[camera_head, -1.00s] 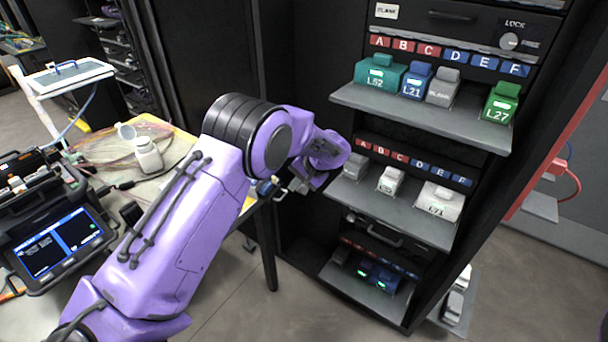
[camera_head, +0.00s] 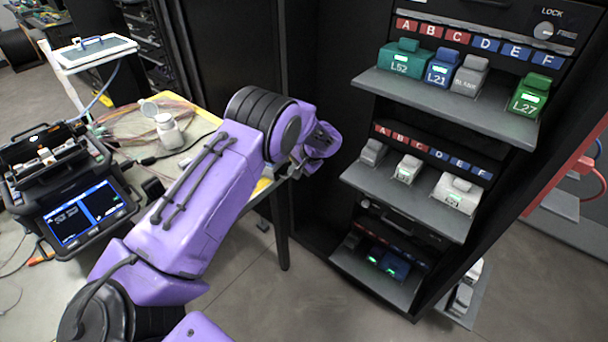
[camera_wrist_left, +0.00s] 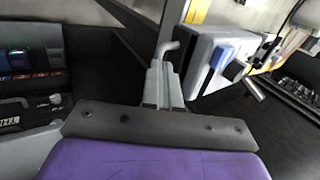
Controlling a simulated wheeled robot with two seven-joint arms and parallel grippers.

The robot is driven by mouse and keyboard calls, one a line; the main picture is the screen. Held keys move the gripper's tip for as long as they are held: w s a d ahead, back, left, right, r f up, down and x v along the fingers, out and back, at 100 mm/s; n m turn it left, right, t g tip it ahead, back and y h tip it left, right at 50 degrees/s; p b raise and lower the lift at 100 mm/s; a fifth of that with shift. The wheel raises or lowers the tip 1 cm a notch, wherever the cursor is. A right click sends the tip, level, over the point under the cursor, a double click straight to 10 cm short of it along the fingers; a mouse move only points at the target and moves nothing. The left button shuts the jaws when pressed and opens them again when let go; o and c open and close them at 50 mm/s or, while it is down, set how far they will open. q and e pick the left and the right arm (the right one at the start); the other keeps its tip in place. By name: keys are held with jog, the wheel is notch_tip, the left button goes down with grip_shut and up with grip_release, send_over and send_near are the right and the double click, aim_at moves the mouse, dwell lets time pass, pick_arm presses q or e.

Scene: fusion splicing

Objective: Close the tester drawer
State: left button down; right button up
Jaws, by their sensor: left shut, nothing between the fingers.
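A black rack holds three pulled-out drawers, one above another: the top drawer (camera_head: 440,99), the middle drawer (camera_head: 405,197) and the bottom drawer (camera_head: 370,277). I cannot tell which is the tester drawer. The top one carries teal, blue, grey and green modules, the middle one pale modules, the bottom one dark blue modules. My left gripper (camera_head: 286,172) is left of the middle drawer, apart from it, partly hidden by my wrist. In the left wrist view its fingers (camera_wrist_left: 163,84) are shut and empty. My right gripper is not seen.
A table (camera_head: 205,122) at left holds a white bottle (camera_head: 169,131) and coiled fibres. A black splicer with a lit screen (camera_head: 88,213) stands near my left arm. A lock knob (camera_head: 544,29) is at the top right of the rack. Floor is free below the drawers.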

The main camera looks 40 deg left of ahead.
pick_arm(q)
jog(key=shift+a, duration=0.45)
jog(key=shift+d+r+p, duration=0.1)
jog(key=shift+r+p, duration=0.25)
jog(key=v, duration=1.3)
jog(key=shift+d, duration=0.25)
